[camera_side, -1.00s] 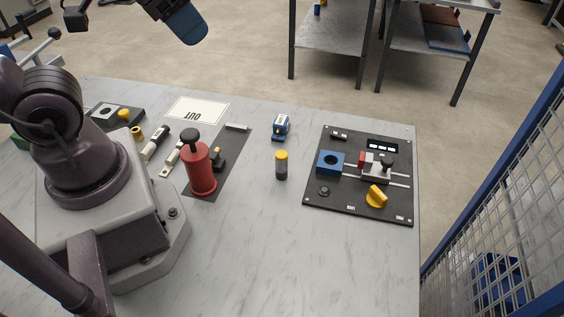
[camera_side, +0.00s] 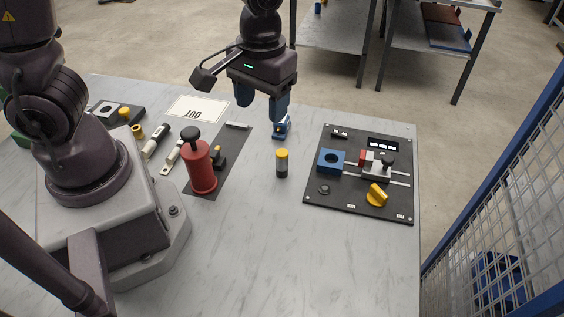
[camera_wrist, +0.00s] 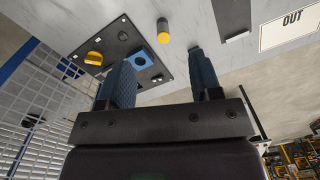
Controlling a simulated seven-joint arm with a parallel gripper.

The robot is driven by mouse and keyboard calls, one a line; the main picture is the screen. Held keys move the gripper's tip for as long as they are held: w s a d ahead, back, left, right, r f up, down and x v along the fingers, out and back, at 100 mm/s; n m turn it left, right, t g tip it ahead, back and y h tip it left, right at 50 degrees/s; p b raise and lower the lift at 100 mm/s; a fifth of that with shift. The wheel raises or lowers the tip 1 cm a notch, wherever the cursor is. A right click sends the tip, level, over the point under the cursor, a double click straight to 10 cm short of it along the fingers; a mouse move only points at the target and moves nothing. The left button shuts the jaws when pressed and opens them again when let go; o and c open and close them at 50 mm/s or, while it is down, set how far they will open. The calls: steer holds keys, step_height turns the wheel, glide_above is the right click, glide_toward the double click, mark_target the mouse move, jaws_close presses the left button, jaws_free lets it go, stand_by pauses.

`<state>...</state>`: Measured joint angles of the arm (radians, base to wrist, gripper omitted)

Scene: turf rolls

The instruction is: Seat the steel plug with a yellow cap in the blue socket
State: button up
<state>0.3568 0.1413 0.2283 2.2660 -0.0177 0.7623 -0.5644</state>
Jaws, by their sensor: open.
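The steel plug with a yellow cap (camera_side: 282,163) stands upright on the marble-look table. It also shows in the wrist view (camera_wrist: 163,32), beyond my fingertips. The blue socket (camera_side: 331,161) is a block with a round hole, on the left part of the black panel; the wrist view shows it too (camera_wrist: 141,59). My gripper (camera_side: 261,108) is open and empty, with blue fingers. It hangs above the back of the table, higher than the plug and apart from it.
The black panel (camera_side: 315,201) also carries a yellow knob (camera_side: 376,195) and a slide with a dark knob. A red cylinder with a black knob (camera_side: 201,168) stands left of the plug. An OUT sheet (camera_side: 198,107) lies at the back. The front table is clear.

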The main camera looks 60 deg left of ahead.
mark_target(282, 152)
steer(key=w+f+n, duration=0.2)
steer(key=f+n, duration=0.1)
steer(key=f, duration=0.1)
steer(key=w+a+f+n, duration=0.1)
steer(key=w+f+n, duration=0.1)
steer(key=f+n, duration=0.2)
steer(key=w+f+n+y, duration=0.1)
steer(key=f+n, duration=0.2)
steer(key=f, duration=0.2)
steer(key=shift+w+a+f+n, duration=0.15)
steer(key=shift+w+a+n, duration=0.15)
steer(key=shift+w+a, duration=0.1)
steer(key=shift+s+a+f, duration=0.1)
steer(key=shift+a+f, duration=0.1)
steer(key=shift+f, duration=0.65)
steer(key=shift+s+a+f, duration=0.1)
steer(key=shift+a+f, duration=0.05)
steer(key=shift+f, duration=0.75)
steer(key=shift+s+a+f, duration=0.1)
steer(key=shift+a+f, duration=0.1)
steer(key=shift+f, duration=0.65)
steer(key=c, duration=1)
steer(key=shift+c, duration=0.2)
steer(key=shift+r, duration=0.1)
